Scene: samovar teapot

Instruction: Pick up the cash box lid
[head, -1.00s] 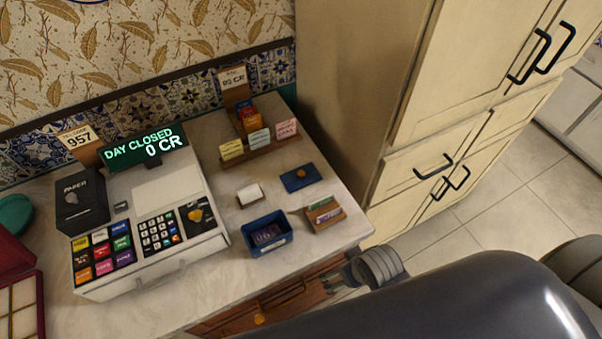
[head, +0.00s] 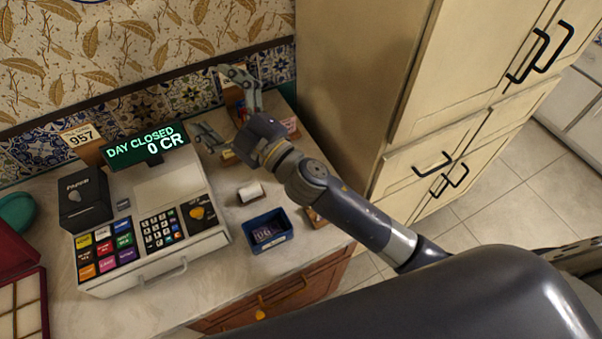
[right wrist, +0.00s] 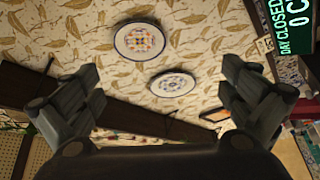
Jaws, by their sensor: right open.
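The blue cash box (head: 267,231) stands open on the counter, with something dark and numbered inside. The cash box lid, a flat blue plate with an orange knob, is hidden now behind my right forearm and wrist. My right gripper (head: 218,102) is open and empty above the back of the counter, near the card rack and past the lid's spot. In the right wrist view its spread fingers (right wrist: 160,92) have only wall and plates beyond them. My left gripper is not in view.
A cash register (head: 150,215) with a lit display (head: 146,147) stands left of the box. A small white block (head: 250,192) lies behind the box. A tall cabinet (head: 345,90) closes off the right. Bare counter (head: 215,285) shows in front of the register.

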